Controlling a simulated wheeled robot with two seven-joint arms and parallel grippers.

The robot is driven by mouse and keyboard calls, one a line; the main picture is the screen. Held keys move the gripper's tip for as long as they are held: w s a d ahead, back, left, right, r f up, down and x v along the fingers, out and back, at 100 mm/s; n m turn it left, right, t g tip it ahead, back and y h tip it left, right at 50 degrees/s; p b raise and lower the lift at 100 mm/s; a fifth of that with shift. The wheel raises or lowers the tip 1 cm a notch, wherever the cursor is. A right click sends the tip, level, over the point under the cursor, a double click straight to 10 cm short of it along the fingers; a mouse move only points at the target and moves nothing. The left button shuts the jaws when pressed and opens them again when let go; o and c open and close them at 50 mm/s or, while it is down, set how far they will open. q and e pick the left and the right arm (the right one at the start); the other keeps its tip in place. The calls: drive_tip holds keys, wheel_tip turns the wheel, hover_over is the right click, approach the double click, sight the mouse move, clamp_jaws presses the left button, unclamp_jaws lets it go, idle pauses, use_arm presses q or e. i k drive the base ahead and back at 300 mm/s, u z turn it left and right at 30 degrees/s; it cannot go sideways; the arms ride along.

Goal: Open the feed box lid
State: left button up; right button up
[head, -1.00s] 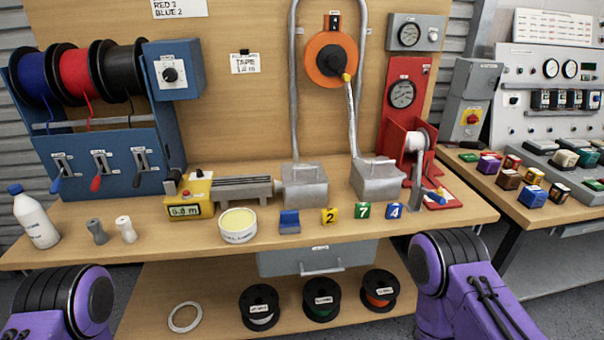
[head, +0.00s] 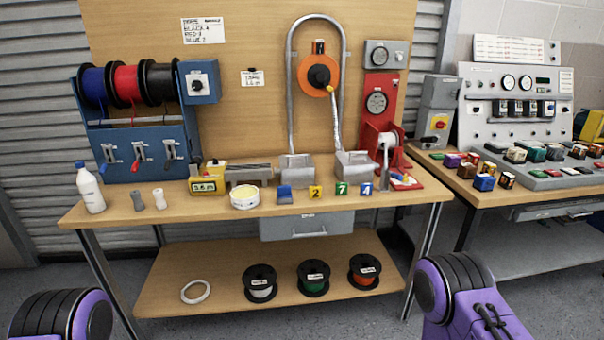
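No label that I can read names a feed box. Two small grey metal boxes stand on the bench at the feet of a bent grey conduit: a left grey box (head: 297,169) and a right grey box (head: 355,166). Their tops look closed. A taller grey enclosure (head: 434,112) with a red knob on a yellow plate stands at the right, beyond the bench; its front looks shut. I cannot tell which is the feed box. Only purple and black parts of my arms show in the lower corners, well short of the bench. Both grippers are out of view.
The wooden bench (head: 130,212) has a lower shelf with several spools. A blue wire-reel stand (head: 150,150), a white bottle (head: 90,190) and a yellow meter (head: 206,180) stand at its left. A second bench with a control panel (head: 480,115) is at the right. Floor in front is clear.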

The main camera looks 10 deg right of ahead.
sight(301, 161)
drive_tip(key=u, duration=0.4)
drive_tip(key=k, duration=0.2)
drive_tip(key=z, duration=1.2)
drive_tip(key=i, duration=1.35)
drive_tip(key=u, duration=0.75)
